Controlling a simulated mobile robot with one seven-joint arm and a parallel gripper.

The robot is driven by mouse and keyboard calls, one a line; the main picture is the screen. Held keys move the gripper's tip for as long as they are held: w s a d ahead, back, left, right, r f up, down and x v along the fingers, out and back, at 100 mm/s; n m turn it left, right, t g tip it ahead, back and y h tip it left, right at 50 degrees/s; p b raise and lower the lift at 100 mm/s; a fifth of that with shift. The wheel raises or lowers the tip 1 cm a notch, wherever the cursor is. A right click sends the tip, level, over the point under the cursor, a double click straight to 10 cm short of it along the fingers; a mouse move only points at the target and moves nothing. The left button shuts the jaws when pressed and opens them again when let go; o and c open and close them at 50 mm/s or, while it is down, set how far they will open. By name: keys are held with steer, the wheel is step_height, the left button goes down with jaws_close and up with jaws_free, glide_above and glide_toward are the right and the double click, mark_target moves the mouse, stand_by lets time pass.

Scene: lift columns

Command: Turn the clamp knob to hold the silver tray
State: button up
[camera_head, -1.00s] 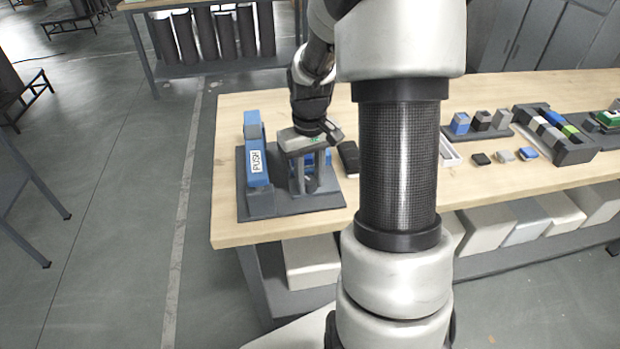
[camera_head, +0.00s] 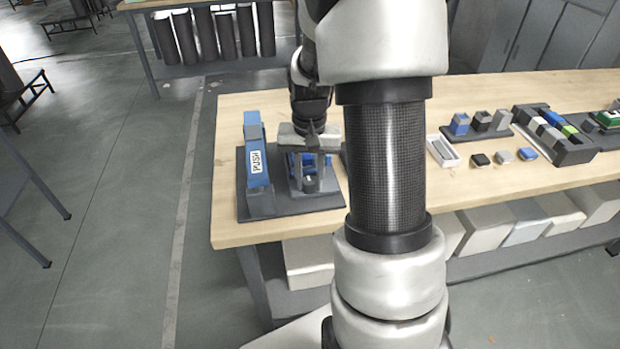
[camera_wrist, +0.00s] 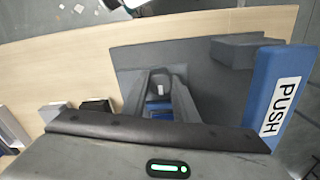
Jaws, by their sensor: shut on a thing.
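My gripper (camera_head: 310,182) points straight down over the right part of a dark grey base plate (camera_head: 262,208) at the left end of the table. In the wrist view its two grey fingers (camera_wrist: 158,80) reach down on either side of a small grey and blue part (camera_wrist: 158,90), which I take to be the clamp knob. The gripper is shut on it; the fingers hide most of it. A shallow, light silver-looking tray (camera_head: 443,150) lies on the table right of my arm, apart from the gripper. I cannot tell whether another tray is in the fixture.
A blue upright lever marked PUSH (camera_head: 257,150) stands on the plate just left of my gripper. Small blocks (camera_head: 503,157) and a dark rack (camera_head: 555,140) stand farther right. Bare wood (camera_head: 270,235) lies along the front edge.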

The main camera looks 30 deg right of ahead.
steer(key=o, duration=0.7)
steer(key=shift+r+p, duration=2.7)
steer(key=shift+r, duration=0.8)
